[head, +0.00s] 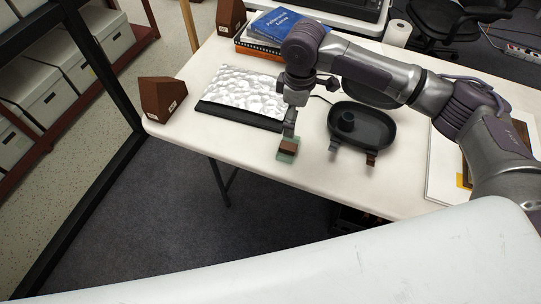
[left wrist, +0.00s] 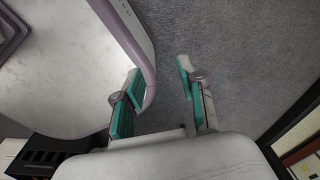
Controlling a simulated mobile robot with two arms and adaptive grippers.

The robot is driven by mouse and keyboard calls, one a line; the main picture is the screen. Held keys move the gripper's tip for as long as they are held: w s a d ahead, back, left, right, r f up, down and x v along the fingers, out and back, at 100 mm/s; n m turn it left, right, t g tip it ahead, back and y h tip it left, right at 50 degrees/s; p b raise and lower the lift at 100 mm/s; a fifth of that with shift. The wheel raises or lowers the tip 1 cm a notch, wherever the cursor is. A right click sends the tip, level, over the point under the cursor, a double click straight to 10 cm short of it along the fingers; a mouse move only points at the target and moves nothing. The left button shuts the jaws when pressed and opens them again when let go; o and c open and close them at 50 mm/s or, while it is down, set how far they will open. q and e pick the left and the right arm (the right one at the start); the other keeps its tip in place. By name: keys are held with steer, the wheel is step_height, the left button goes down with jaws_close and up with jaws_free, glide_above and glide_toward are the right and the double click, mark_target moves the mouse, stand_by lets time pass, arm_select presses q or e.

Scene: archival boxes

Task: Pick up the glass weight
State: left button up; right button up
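A small green, see-through block, apparently the glass weight (head: 285,156), lies on the front edge of the white table (head: 240,154). A brown patch shows on or through its top. My right gripper (head: 289,132) points down over this block, its tip at or just above it. The gripper is seen nearly edge-on, so its finger gap and any contact are unclear. My left gripper (left wrist: 160,82) is in the left wrist view only. Its two teal-padded fingers stand apart with nothing between them, over grey carpet.
A brown wedge (head: 162,98) stands at the left corner; books (head: 285,28) lie behind.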

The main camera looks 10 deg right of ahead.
glide_above(291, 147)
steer(key=d, duration=0.1)
step_height(291, 147, down, 6)
steer(key=shift+d+r, duration=0.1)
steer(key=shift+r, duration=0.1)
steer(key=shift+a+f, duration=0.15)
steer(key=shift+f, duration=0.5)
steer(key=shift+a+f, duration=0.15)
steer(key=shift+f, duration=0.7)
steer(key=f, duration=0.3)
steer(key=shift+a+f+p, duration=0.25)
steer(key=shift+f+p, duration=0.05)
steer(key=shift+p, duration=0.05)
steer(key=shift+f, duration=0.6)
steer(key=shift+c, duration=0.8)
steer(key=c, duration=0.8)
arm_select(q)
steer(key=shift+w+d+r, duration=0.25)
steer(key=shift+w+d, duration=0.05)
steer(key=shift+d, duration=0.3)
steer(key=shift+w+d+r, duration=0.2)
steer(key=shift+w+d, duration=0.05)
steer(key=shift+d, duration=0.35)
arm_select(e)
steer(key=shift+c, duration=0.2)
